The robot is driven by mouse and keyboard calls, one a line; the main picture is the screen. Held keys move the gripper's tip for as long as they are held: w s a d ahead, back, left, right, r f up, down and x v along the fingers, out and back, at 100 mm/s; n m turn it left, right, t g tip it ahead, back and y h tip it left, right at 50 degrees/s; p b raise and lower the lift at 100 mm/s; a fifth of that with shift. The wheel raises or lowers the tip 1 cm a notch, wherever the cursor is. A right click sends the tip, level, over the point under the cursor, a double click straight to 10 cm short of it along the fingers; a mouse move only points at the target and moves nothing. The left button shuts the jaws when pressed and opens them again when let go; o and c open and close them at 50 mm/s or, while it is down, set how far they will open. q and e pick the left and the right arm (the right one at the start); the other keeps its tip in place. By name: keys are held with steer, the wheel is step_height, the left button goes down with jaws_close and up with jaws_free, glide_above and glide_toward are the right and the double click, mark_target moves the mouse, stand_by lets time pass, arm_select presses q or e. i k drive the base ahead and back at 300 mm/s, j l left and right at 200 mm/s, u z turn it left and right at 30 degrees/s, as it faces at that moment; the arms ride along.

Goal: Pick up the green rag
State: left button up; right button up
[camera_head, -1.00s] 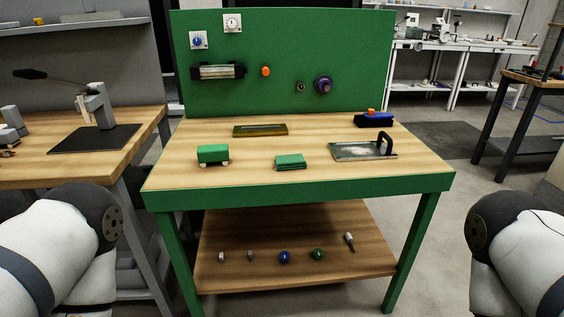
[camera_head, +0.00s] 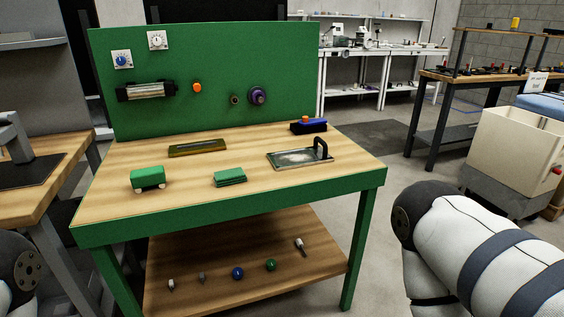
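The green rag (camera_head: 229,177) looks like a small folded green stack lying flat near the front middle of the wooden worktop (camera_head: 270,184). A green block-like object (camera_head: 148,178) with pale feet stands to its left. Neither of my grippers shows in the head view. Only parts of my arms are in view at the lower left and lower right, both apart from the table.
On the worktop are a metal plate with a black handle (camera_head: 300,158), a shallow olive tray (camera_head: 198,148) and a blue-black item with an orange top (camera_head: 308,126). A green panel (camera_head: 210,70) stands behind. The lower shelf (camera_head: 240,290) holds several small items.

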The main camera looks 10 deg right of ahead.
mark_target(236, 175)
steer(key=i+j+z, duration=0.45)
steer(key=j+z, duration=0.25)
